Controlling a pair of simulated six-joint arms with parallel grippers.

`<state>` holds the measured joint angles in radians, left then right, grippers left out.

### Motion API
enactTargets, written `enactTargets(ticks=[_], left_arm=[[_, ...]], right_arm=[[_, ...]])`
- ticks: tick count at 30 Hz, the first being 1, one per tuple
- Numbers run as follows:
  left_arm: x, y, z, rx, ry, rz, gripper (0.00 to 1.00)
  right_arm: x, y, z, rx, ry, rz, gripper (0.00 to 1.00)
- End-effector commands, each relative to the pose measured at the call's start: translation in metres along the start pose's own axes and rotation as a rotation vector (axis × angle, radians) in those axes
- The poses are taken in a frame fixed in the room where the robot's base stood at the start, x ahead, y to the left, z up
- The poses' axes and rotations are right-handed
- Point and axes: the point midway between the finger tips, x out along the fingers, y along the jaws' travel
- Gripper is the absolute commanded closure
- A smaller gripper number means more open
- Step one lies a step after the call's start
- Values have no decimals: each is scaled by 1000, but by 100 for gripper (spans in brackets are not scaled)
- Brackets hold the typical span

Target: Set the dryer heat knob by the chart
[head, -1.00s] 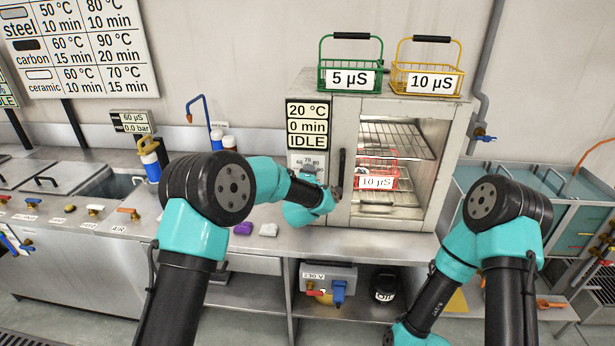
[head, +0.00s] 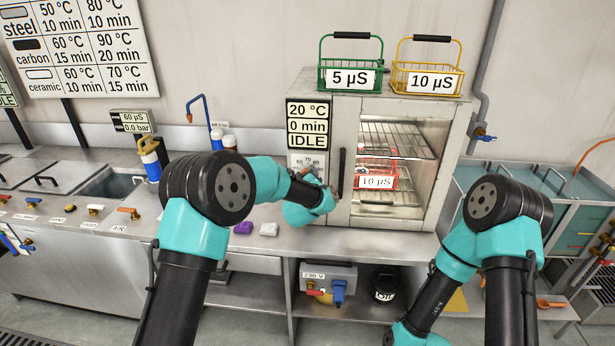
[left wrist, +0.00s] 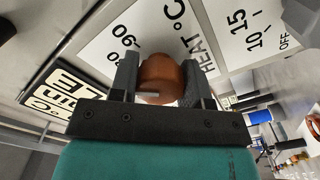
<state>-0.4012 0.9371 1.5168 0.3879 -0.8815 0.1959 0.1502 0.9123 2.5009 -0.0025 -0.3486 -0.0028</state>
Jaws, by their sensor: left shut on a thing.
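The dryer (head: 345,150) stands on the bench, and its display (head: 308,125) reads 20 °C, 0 min, IDLE. The heat dial plate (head: 306,158) below the display is partly covered by my left wrist. In the left wrist view my left gripper (left wrist: 158,82) is shut on the orange-brown heat knob (left wrist: 160,70), one finger on each side. A pale pointer mark shows on the knob's near side. The dial plate (left wrist: 125,40) there shows 80, 90 and HEAT °C; its other figures are hidden. The chart (head: 80,48) hangs at the upper left with steel, carbon and ceramic rows. My right gripper is out of sight.
A second dial (left wrist: 255,30) with 10, 15 and OFF lies beside the heat dial. Green (head: 350,75) and yellow (head: 427,80) baskets stand on top. A purple block (head: 243,228) lies on the bench.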

Motion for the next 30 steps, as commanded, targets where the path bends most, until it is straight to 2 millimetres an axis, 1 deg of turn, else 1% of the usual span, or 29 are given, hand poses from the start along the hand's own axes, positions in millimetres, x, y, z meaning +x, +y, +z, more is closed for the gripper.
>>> enactTargets(ticks=[9,10,18,26,30], left_arm=[[0,0,0,2,-1,-1,80],[0,0,0,2,-1,-1,56],[0,0,0,1,0,0,31],[-1,0,0,1,0,0,31],[-6,0,0,1,-2,0,31]], right_arm=[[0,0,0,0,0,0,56],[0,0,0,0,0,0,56],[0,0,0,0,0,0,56],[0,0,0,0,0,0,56],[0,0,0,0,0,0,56]])
